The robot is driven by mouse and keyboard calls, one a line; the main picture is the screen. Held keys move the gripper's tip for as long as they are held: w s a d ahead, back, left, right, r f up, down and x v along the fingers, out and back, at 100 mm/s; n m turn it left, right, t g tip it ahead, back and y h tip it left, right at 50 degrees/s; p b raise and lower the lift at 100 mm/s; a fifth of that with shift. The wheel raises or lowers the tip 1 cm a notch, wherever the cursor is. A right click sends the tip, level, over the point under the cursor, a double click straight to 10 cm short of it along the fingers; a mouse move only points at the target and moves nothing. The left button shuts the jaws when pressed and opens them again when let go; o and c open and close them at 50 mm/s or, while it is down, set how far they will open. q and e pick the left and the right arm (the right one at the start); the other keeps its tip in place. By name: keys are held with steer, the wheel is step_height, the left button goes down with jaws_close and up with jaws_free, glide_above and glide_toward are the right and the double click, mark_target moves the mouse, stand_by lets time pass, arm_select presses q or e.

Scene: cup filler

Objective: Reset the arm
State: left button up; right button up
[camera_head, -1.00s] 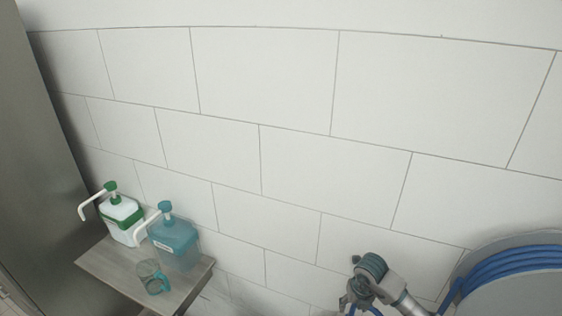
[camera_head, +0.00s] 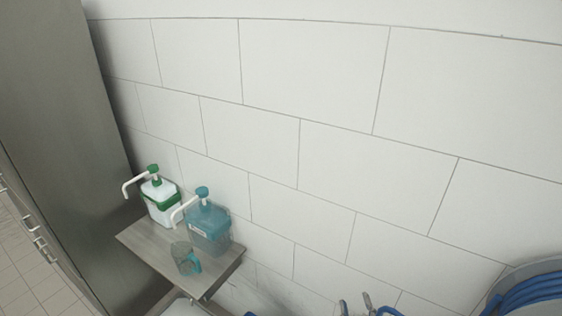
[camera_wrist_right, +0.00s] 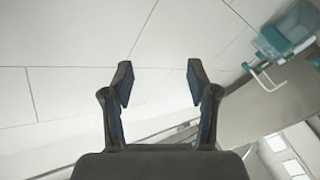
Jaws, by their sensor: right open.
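My right gripper (camera_head: 356,305) shows only its tips at the bottom edge in the head view. The right wrist view shows it (camera_wrist_right: 160,82) open, with nothing between its two fingers. The gripper is apart from the shelf and the things on it. A glass cup with a teal handle (camera_head: 185,260) stands on the shelf, in front of a teal pump dispenser (camera_head: 209,230). A white and green pump dispenser (camera_head: 160,202) stands to their left. The teal dispenser also shows at the upper right in the right wrist view (camera_wrist_right: 290,30). My left gripper is not in view.
The small grey shelf (camera_head: 145,240) is at the lower left, by a white tiled wall (camera_head: 310,90). A tall grey cabinet (camera_head: 60,110) stands at the left. A coiled blue hose (camera_head: 535,290) is at the lower right.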

steer(key=s+d+f+m+g+h, duration=0.1)
steer(key=s+d+f+m+g, duration=0.1)
steer(key=s+f+g, duration=0.45)
steer(key=s+d+f+m+g+h, duration=0.1)
steer(key=s+d+f+m+g, duration=0.2)
steer(key=f, duration=0.6)
steer(key=s+a+f+g+y, duration=0.1)
steer(key=s+a+f+g, duration=0.2)
steer(key=s, duration=0.5)
steer(key=s+a+f+g+y, duration=0.1)
steer(key=s+f+g, duration=0.2)
steer(key=s+f, duration=0.3)
steer(key=s+f+g, duration=0.1)
steer(key=s+f, duration=0.1)
steer(key=f, duration=1.1)
steer(key=s+f+g, duration=0.1)
steer(key=s+f, duration=0.1)
steer(key=f, duration=1.1)
steer(key=s+d+f, duration=0.3)
steer(key=s+f, duration=1.1)
steer(key=s, duration=0.3)
steer(key=shift+h, duration=0.3)
steer(key=shift+d+f+g, duration=0.1)
steer(key=shift+g, duration=0.15)
